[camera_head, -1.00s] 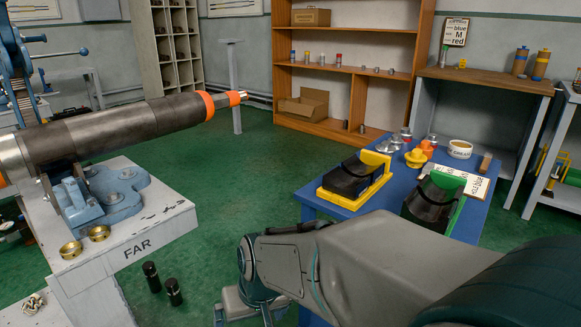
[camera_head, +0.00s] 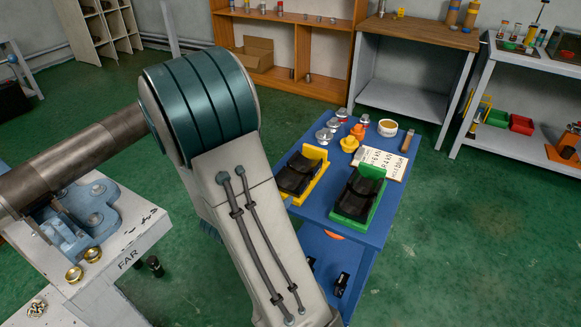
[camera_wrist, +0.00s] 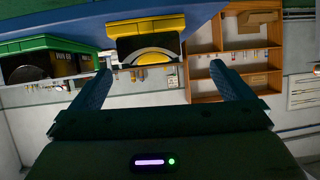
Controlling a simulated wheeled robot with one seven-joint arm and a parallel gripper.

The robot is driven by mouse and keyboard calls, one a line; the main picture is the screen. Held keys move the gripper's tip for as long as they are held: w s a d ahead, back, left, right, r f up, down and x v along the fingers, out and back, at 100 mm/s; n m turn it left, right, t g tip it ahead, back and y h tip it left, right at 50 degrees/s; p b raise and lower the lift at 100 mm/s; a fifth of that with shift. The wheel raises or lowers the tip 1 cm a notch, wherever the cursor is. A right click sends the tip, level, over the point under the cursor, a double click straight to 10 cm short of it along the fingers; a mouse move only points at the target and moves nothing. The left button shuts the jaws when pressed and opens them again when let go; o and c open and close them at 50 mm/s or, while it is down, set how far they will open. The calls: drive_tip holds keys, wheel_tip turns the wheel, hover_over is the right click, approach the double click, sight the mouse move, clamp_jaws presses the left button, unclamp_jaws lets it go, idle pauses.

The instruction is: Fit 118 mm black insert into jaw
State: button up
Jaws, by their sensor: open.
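Black inserts sit in a yellow holder (camera_head: 315,156) and a green holder (camera_head: 374,185) on the blue cart (camera_head: 313,212); the sizes cannot be read. The wrist view shows the yellow holder (camera_wrist: 150,24) near top centre and the green holder (camera_wrist: 28,44) at top left, with dark curved inserts in them. My gripper (camera_wrist: 161,74) is open and empty, its two fingers spread apart below the yellow holder in that picture. My gripper is hidden in the head view.
The white stand (camera_head: 125,235) marked FAR carries the vise and brass rings (camera_head: 74,273). The cart also holds a lettered card (camera_head: 383,163), a tub (camera_head: 387,127) and several small parts. Wooden shelves (camera_head: 285,45) stand behind. Green floor is clear right of the cart.

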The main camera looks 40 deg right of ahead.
drive_tip(key=r, duration=0.1)
drive_tip(key=h, duration=0.1)
approach(295, 177)
drive_tip(key=d, duration=0.1)
drive_tip(key=w+d, duration=0.1)
drive_tip(key=d+f, duration=0.1)
drive_tip(key=shift+w+d+m+g+b, duration=0.2)
drive_tip(key=shift+d+m+g+b, duration=0.1)
drive_tip(key=shift+g+b, duration=0.1)
drive_tip(key=shift+w+x, duration=0.2)
drive_tip(key=shift+x, duration=2.55)
drive_tip(key=shift+a+f, duration=0.1)
drive_tip(key=shift+a, duration=0.1)
drive_tip(key=c, duration=0.9)
